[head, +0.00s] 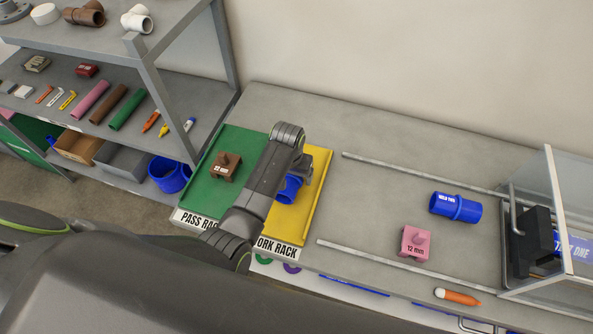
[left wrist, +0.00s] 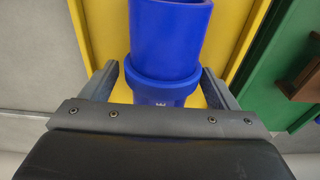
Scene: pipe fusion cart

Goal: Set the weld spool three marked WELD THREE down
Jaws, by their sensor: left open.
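A blue weld spool (head: 289,190) is at the yellow work rack (head: 318,165), partly hidden by my left arm. Its lettering is not readable, so I cannot confirm it is WELD THREE. My left gripper (head: 302,180) is over the yellow rack at this spool. In the left wrist view, the spool (left wrist: 170,40) with its collar lies between the two fingers of my left gripper (left wrist: 160,82). The fingers stand apart, with a small gap visible beside the collar. Whether the spool rests on the rack is hard to tell. My right gripper is not in view.
The green pass rack (head: 238,143) with a brown block (head: 226,167) adjoins on the left. Another blue spool (head: 455,207), a pink 12 mm block (head: 416,244) and an orange marker (head: 458,297) lie right. Rails (head: 375,255) and a clear-sided enclosure (head: 570,215) bound that side.

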